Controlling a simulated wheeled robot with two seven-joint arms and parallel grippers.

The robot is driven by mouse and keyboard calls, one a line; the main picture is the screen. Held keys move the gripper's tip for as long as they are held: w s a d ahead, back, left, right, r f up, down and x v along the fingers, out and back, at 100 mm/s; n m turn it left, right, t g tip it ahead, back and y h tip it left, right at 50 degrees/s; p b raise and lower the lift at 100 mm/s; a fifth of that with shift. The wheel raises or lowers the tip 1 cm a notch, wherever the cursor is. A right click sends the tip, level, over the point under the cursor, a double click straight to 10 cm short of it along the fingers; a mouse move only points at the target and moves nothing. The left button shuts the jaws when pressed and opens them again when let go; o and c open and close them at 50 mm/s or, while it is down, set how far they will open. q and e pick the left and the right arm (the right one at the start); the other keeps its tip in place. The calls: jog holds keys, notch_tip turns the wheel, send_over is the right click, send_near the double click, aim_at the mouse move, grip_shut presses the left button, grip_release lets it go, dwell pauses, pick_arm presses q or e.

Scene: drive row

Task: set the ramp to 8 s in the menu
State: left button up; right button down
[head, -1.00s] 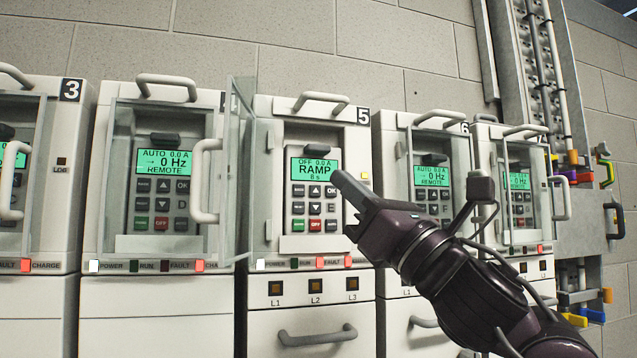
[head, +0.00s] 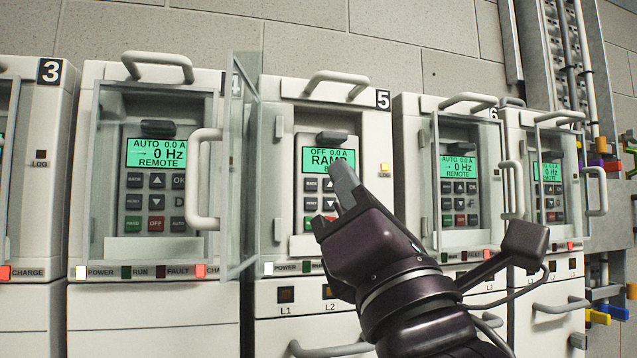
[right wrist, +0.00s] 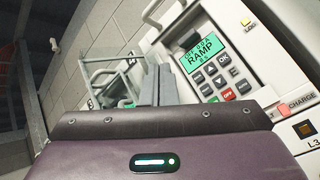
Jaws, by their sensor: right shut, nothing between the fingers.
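Drive 5 (head: 383,140) stands in the middle of the row. Its green display (head: 320,158) reads OFF 0.0 A and RAMP; my fingers cover part of the bottom value line. The display also shows in the right wrist view (right wrist: 203,48), where the value is too small to read surely. The keypad (head: 311,203) sits below it, its right-hand keys hidden behind my gripper. My right gripper (head: 342,178) is shut and empty, its tips in front of the display's lower right corner and upper keypad. I cannot tell whether they touch a key. My left gripper is out of view.
Drive 5's glass door (head: 242,150) stands swung open at its left. Drive 4 (head: 105,80) and drive 6 (head: 412,110) flank it behind clear doors with handles. A top handle (head: 345,82) juts out above drive 5. Cable terminals (head: 600,150) are at the far right.

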aim_at(309, 168)
jog(key=shift+w+a+p, duration=0.45)
jog(key=shift+w+p, duration=0.05)
jog(key=shift+w, duration=0.9)
jog(key=shift+w+a+p, duration=0.45)
jog(key=shift+w, duration=0.95)
jog(key=shift+w+a+p, duration=0.45)
jog(key=shift+w+p, duration=0.05)
jog(key=shift+w, duration=0.9)
jog(key=shift+w, duration=0.15)
jog(key=shift+w+a, duration=0.15)
jog(key=shift+w, duration=0.1)
jog(key=shift+w+a, duration=0.1)
jog(key=shift+w, duration=0.2)
jog(key=shift+s+d+b, duration=0.25)
jog(key=shift+s+b, duration=0.5)
